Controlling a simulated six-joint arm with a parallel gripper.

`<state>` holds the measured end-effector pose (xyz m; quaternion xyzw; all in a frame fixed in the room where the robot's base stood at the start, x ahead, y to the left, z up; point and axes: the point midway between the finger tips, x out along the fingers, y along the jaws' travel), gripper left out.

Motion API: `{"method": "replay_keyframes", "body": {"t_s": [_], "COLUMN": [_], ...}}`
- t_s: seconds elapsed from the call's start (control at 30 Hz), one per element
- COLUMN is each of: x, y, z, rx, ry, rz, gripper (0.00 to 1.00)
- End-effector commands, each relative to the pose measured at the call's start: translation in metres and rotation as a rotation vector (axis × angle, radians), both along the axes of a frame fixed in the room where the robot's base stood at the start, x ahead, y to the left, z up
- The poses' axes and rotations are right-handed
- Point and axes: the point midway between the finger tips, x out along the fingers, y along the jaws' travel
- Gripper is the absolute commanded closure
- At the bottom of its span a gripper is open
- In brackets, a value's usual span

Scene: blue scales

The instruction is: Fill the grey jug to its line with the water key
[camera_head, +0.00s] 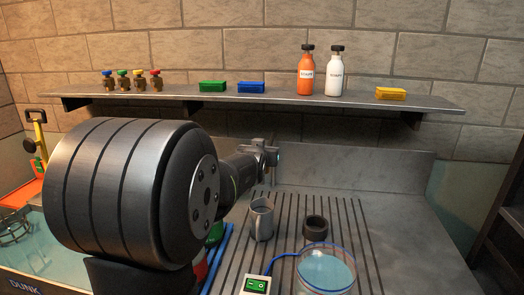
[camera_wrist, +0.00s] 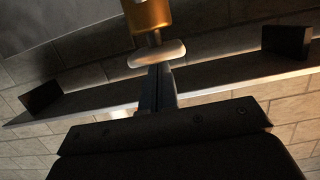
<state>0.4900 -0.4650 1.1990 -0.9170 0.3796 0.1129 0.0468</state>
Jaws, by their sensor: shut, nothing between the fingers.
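The grey jug (camera_head: 262,222) stands upright on the ribbed draining board, below my gripper (camera_head: 271,157). I cannot see its line or the water level inside. Several small brass taps with blue, green, orange and red tops (camera_head: 132,80) stand at the left of the shelf. In the wrist view my gripper (camera_wrist: 157,72) is shut and empty. Its tips are close to a pale oval piece (camera_wrist: 157,53) under a brass body (camera_wrist: 149,15); I cannot tell whether they touch or whether this is the water key.
A dark ring-shaped cup (camera_head: 315,227) and a blue-rimmed clear bowl of water (camera_head: 326,270) stand right of the jug. The shelf (camera_head: 285,97) runs above, holding two bottles (camera_head: 320,75). A water-filled basin (camera_head: 40,262) lies left.

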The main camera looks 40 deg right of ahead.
Motion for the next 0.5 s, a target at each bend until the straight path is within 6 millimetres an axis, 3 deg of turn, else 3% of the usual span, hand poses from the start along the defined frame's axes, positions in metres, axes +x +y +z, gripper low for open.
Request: {"method": "replay_keyframes", "body": {"t_s": [0.17,0.5], "x": [0.0,0.0], "y": [0.0,0.0], "z": [0.0,-0.029], "rx": [0.0,0.004], "ry": [0.0,0.004], "rz": [0.0,0.0], "gripper": [1.0,1.0]}}
